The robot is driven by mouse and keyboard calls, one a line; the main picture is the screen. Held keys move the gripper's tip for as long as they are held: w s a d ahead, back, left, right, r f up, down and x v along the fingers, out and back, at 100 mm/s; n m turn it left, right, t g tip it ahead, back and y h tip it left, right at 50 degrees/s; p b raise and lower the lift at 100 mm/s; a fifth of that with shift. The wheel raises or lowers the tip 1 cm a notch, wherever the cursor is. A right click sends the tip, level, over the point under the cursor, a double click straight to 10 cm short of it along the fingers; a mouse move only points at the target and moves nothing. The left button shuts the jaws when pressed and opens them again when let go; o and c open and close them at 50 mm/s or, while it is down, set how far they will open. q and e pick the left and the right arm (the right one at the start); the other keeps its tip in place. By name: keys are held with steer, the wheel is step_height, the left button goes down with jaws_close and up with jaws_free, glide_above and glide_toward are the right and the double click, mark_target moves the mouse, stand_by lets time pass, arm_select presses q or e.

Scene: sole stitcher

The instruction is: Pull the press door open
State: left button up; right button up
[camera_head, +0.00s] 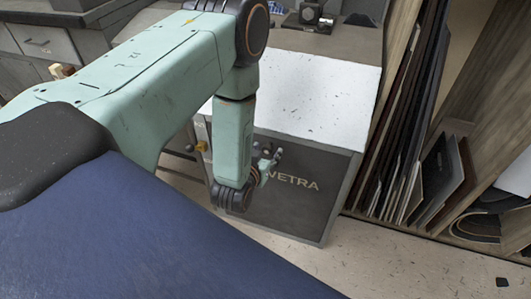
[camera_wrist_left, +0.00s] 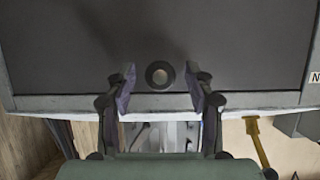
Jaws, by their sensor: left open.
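The press door is a dark grey panel (camera_head: 295,215) marked "VETRA" on the front of the machine below a white top. It is flat within its lighter frame and looks shut. In the left wrist view the dark panel (camera_wrist_left: 235,40) fills the upper part, with a round dark knob (camera_wrist_left: 160,74) with a pale centre. My left gripper (camera_head: 269,163) is in front of the panel, partly hidden by its own arm. In the left wrist view its two fingers (camera_wrist_left: 162,88) are apart, one on each side of the knob; contact is not visible. My right gripper is not in view.
The white worktop (camera_head: 325,95) lies above the panel. A rack of upright dark sheets (camera_head: 405,130) stands close on the right. A grey drawer cabinet (camera_head: 45,42) is at the back left. Pale floor (camera_head: 385,255) is clear in front of the machine.

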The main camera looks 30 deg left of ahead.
arm_select(q)
steer(key=shift+c, duration=0.5)
steer(key=shift+s+r, duration=0.1)
steer(key=shift+c, duration=0.7)
jaws_close()
